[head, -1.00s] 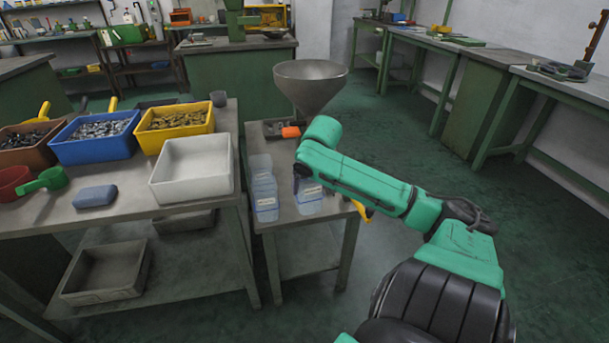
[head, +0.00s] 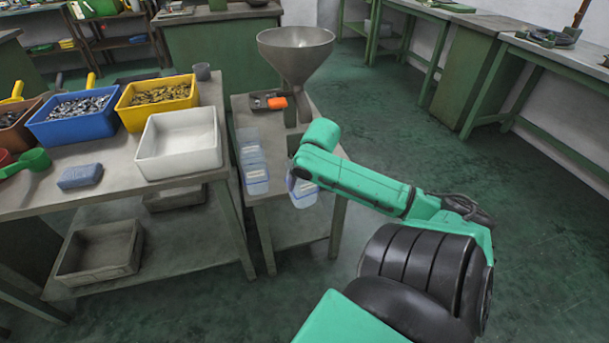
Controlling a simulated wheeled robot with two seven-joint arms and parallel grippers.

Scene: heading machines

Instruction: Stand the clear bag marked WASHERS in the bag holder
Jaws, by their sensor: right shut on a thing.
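A clear bag with a white label (head: 305,194) shows below my right forearm, at the front right of the small side table; its lettering is too small to read. My right gripper (head: 293,178) is mostly hidden behind my own arm and is shut on this bag at its upper part. Other clear labelled bags (head: 253,172) stand in a row just left of it on the same table. I cannot tell the bag holder apart from these bags. I cannot tell whether the held bag touches the table. My left gripper is out of view.
A grey metal funnel (head: 296,50) stands behind on the small table, beside a tool with an orange part (head: 277,102). The left bench holds a white bin (head: 180,143), a yellow bin (head: 158,98), a blue bin (head: 84,117) and a blue block (head: 80,176). Floor at right is clear.

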